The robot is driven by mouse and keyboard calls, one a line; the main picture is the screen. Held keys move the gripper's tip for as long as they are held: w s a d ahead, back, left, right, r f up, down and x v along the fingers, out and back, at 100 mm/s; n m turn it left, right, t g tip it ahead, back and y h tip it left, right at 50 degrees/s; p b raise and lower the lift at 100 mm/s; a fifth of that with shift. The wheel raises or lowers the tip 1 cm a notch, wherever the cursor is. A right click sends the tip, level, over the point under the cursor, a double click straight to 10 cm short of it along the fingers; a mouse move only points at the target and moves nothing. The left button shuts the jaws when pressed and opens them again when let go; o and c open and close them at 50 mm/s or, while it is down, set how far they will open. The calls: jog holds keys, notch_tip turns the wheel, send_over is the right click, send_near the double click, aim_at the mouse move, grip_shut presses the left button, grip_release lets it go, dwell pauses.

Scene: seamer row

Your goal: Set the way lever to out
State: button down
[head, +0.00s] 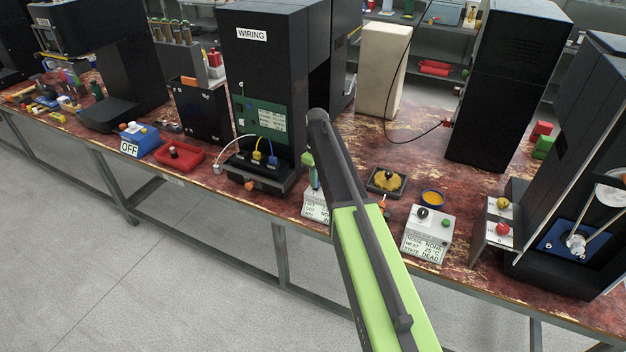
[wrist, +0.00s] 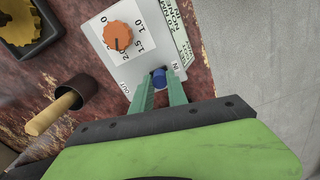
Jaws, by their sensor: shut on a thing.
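The way lever (wrist: 158,77) is a small blue knob on a white box (wrist: 122,72), seen in the wrist view. The box carries the labels OUT on the left and IN on the right, and the lever stands between them, closer to IN. My gripper (wrist: 160,88) has its two green fingers shut on the lever. In the head view, the white box (head: 315,208) stands at the table's front edge, partly hidden by my arm. The lever cannot be made out there.
An orange dial (wrist: 118,36) with numbers sits on the same box. A wooden-handled tool with a dark end (wrist: 72,91) lies left of it. A yellow gear in a dark tray (head: 387,181) and another white control box (head: 428,232) stand to the right in the head view.

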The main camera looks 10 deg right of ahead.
dwell(0.5)
jog(key=w+d, duration=0.1)
jog(key=w, duration=0.1)
jog(key=w+d, duration=0.2)
jog(key=c, duration=1.3)
grip_release()
jog(key=shift+d, duration=0.1)
jog(key=shift+r, duration=0.1)
jog(key=shift+r+p, duration=0.35)
jog(key=shift+p, duration=0.1)
notch_tip(320, 180, up, 17)
jog(key=p, duration=1.6)
jog(key=shift+f+p, duration=0.2)
jog(key=shift+p, duration=0.1)
